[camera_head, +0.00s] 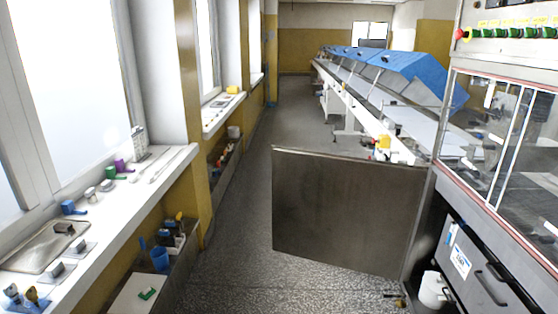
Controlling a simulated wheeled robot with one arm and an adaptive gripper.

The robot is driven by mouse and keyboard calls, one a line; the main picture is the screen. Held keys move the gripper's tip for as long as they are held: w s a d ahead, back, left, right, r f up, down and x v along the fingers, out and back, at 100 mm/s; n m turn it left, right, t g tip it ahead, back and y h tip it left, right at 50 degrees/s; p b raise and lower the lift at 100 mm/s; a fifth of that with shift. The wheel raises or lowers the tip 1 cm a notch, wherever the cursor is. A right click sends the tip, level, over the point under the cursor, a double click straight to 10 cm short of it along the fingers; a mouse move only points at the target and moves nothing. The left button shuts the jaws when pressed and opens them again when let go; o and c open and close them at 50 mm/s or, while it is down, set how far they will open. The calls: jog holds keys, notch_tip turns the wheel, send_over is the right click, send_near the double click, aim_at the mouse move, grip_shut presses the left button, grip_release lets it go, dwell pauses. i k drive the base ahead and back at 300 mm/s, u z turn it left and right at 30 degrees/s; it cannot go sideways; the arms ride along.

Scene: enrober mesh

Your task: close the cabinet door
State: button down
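The cabinet door (345,212) is a dark grey metal panel that stands wide open across the aisle. Its right edge meets the cabinet (425,240) at the right, below the glass-fronted machine. The open cabinet shows a dark inside with a white container (433,290) near the bottom. The door's left edge is free and lies near the middle of the picture. A handle on the door cannot be made out. My gripper is not in view.
A white windowsill (100,225) with small tools runs along the left, with a lower shelf (150,290) below it. A long conveyor line with blue covers (415,75) stands behind the door. Speckled floor (235,220) is clear between the sill and the door.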

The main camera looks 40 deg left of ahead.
aim_at(357, 214)
jog(key=u, duration=0.75)
jog(key=i, duration=1.2)
jog(key=u, duration=1.4)
jog(key=i, duration=2.55)
jog(key=u, duration=0.05)
